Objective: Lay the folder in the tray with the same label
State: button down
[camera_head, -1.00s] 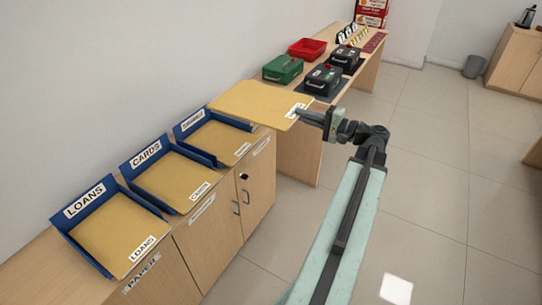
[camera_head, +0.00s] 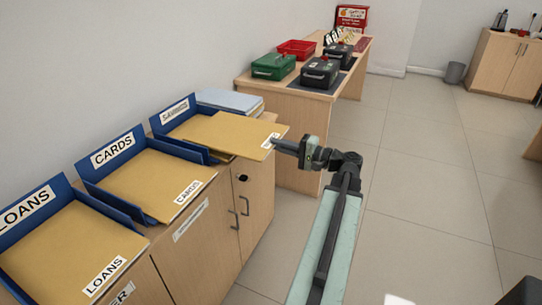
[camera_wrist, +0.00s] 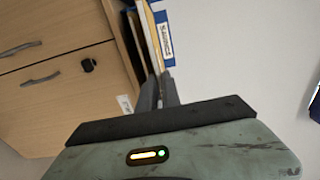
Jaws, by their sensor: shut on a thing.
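My gripper (camera_head: 273,146) is shut on the right edge of a tan folder (camera_head: 222,131), beside its small white label, which is too small to read. The folder is roughly level over the right-hand blue tray (camera_head: 162,118) and hides most of its inside; I cannot tell whether they touch. That tray's back label is hard to read. The CARDS tray (camera_head: 84,172) and the LOANS tray (camera_head: 58,184) each hold a tan folder with a matching label. In the wrist view, my fingers (camera_wrist: 160,92) grip the folder edge (camera_wrist: 151,40) near a labelled blue tray (camera_wrist: 160,18).
The trays stand on a wooden cabinet (camera_head: 250,192) against the wall. A pale blue stack (camera_head: 230,99) lies just beyond the right-hand tray. A farther desk holds a green box (camera_head: 273,66), a red bin (camera_head: 297,48) and black boxes (camera_head: 320,72). Floor to the right is open.

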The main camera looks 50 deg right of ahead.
aim_at(253, 143)
jog(key=shift+f+b+x, duration=0.35)
jog(key=shift+x, duration=1.25)
jog(key=shift+f+b+x, duration=0.35)
jog(key=shift+f+x, duration=0.05)
jog(key=shift+x, duration=1.2)
jog(key=shift+f+b+x, duration=0.35)
jog(key=shift+x, duration=1.25)
jog(key=shift+f, duration=0.15)
jog(key=c, duration=1.5)
grip_release()
jog(key=v, duration=0.7)
jog(key=shift+s, duration=0.4)
